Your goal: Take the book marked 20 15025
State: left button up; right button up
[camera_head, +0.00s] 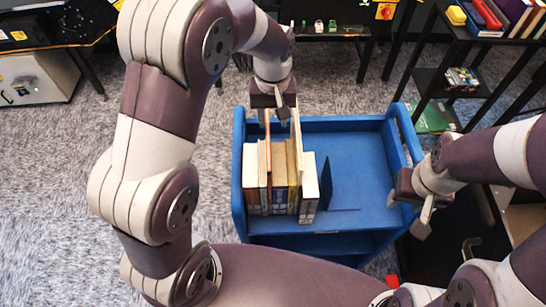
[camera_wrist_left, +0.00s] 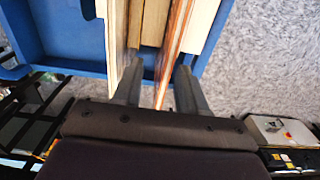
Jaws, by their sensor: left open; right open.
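Several books (camera_head: 280,178) stand upright in a row on the blue cart (camera_head: 355,140). Their spines carry small labels too small to read, so I cannot tell which is marked 20 15025. My left gripper (camera_head: 281,118) is open at the far end of the row. In the left wrist view, its two fingers (camera_wrist_left: 160,90) are apart, with the end of a thin book with a reddish-brown cover (camera_wrist_left: 175,45) between them. I cannot tell whether they touch it. My right gripper (camera_head: 408,212) is open and empty by the cart's right side.
A dark blue bookend (camera_head: 326,183) stands right of the row. The right part of the cart top is clear. A black shelf (camera_head: 455,50) with books stands at the back right. A dark table (camera_head: 50,40) and a pale box (camera_head: 40,78) are at the left.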

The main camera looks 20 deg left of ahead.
aim_at(268, 129)
pick_arm(q)
jog(key=a+f, duration=0.1)
jog(key=s+f+p, duration=0.1)
jog(key=f, duration=0.1)
jog(key=shift+a+f, duration=0.1)
jog(key=shift+a, duration=0.3)
jog(key=f, duration=0.3)
jog(key=shift+w+d+p, duration=0.15)
jog(key=shift+d+p, duration=0.2)
jog(key=shift+d, duration=0.05)
jog(key=shift+w+d+f, duration=0.1)
jog(key=shift+f, duration=0.3)
jog(key=shift+a+r, duration=0.1)
jog(key=shift+a, duration=0.15)
jog(key=c, duration=0.4)
jog(key=shift+s, duration=0.2)
grip_shut()
jog(key=shift+w+d, duration=0.1)
jog(key=shift+w, duration=0.05)
pick_arm(e)
jog(key=shift+s+a+r, duration=0.15)
jog(key=shift+a+r, duration=0.15)
jog(key=shift+r, duration=0.3)
jog(key=shift+s+a+r, duration=0.15)
jog(key=shift+a+r, duration=0.1)
jog(key=shift+r, duration=0.3)
